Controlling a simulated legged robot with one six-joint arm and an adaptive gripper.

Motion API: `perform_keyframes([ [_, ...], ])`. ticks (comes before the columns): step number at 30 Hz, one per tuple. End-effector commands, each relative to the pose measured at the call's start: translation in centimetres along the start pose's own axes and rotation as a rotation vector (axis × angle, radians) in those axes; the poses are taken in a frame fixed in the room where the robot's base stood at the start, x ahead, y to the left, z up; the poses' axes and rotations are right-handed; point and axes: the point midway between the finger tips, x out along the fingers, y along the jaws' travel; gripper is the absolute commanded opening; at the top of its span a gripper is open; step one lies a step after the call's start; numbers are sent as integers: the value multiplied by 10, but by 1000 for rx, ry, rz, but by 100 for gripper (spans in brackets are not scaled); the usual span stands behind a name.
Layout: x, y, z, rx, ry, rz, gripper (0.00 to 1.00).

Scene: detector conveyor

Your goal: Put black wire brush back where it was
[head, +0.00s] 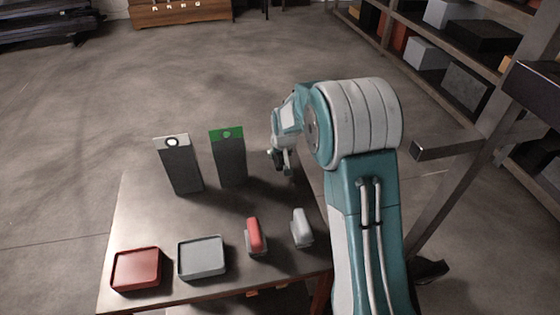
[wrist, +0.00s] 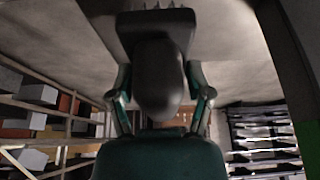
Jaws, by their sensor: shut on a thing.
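My gripper (wrist: 160,88) is shut on a dark brush (wrist: 158,65), with one finger on each side of its rounded body. Short bristle-like points show at the brush's far end, at the top of the wrist view. In the head view my gripper (head: 283,160) is over the far right part of the table, just right of the green-topped dark box (head: 230,163). The brush is small and mostly hidden there by the gripper. A red brush-like item (head: 254,236) and a light grey one (head: 301,229) stand at the front right of the table.
A dark box with a white top and a ring mark (head: 180,168) stands left of the green-topped one. A red tray (head: 136,270) and a grey tray (head: 202,259) lie at the front left. The table's (head: 222,212) middle is clear. Shelves (head: 440,62) stand at the right.

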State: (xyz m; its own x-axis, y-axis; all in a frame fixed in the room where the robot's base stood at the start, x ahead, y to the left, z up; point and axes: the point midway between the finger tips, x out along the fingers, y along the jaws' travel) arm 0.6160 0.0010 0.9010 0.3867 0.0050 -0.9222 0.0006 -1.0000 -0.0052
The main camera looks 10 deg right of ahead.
Motion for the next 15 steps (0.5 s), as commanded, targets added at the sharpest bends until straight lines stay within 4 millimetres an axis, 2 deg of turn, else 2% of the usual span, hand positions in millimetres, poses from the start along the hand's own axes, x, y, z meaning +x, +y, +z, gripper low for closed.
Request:
perform_keyframes([
  [6,29,1,10,0,-5,0,20],
  [8,33,1,10,0,-1,0,21],
  [9,33,1,11,0,0,0,14],
  [13,33,1,11,0,-1,0,13],
  [14,33,1,11,0,-2,0,74],
  [15,33,1,11,0,-2,0,92],
])
